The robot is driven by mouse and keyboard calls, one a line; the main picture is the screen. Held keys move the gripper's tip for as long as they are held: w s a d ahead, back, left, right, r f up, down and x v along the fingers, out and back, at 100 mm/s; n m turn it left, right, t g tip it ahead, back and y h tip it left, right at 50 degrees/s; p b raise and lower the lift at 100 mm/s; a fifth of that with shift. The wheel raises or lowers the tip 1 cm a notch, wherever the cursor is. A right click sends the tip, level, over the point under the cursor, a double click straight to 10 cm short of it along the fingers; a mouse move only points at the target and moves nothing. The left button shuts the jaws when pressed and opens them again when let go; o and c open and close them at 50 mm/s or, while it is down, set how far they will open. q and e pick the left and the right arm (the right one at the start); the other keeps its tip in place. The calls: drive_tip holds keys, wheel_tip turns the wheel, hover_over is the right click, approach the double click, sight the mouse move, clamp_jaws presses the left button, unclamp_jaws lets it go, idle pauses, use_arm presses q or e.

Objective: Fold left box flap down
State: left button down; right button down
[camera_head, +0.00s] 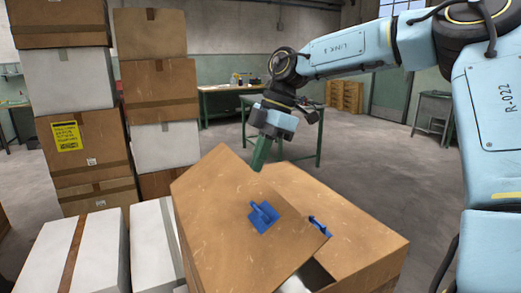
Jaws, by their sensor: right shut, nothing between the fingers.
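A large brown cardboard box stands in front of me, seen from above. Its left flap (225,235) is a wide brown panel with a blue handle (263,216) on it; it is tilted, with its near right edge raised above the opening. The right flap (345,225) lies about flat, with a second blue handle (319,226) near its inner edge, partly hidden by the left flap. My right gripper (258,166) has its green fingers shut and empty, pointing down at the far edge of the left flap; I cannot tell whether they touch it. My left gripper is out of view.
Stacked brown and white boxes (79,131) stand at the left, with low white boxes (80,255) beside the open box. Something white (295,285) shows in the gap. A green-legged workbench (291,112) stands behind. The floor (370,165) at right is clear.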

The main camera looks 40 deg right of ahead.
hover_over(257, 208)
drive_tip(key=a, duration=0.2)
wheel_tip(257, 208, down, 6)
drive_tip(key=r, duration=0.1)
drive_tip(key=shift+d+f, duration=0.4)
drive_tip(key=shift+f, duration=0.25)
drive_tip(key=shift+d+f, duration=0.4)
drive_tip(key=shift+f, duration=0.2)
drive_tip(key=shift+d+f, duration=0.25)
drive_tip(key=shift+f, duration=0.3)
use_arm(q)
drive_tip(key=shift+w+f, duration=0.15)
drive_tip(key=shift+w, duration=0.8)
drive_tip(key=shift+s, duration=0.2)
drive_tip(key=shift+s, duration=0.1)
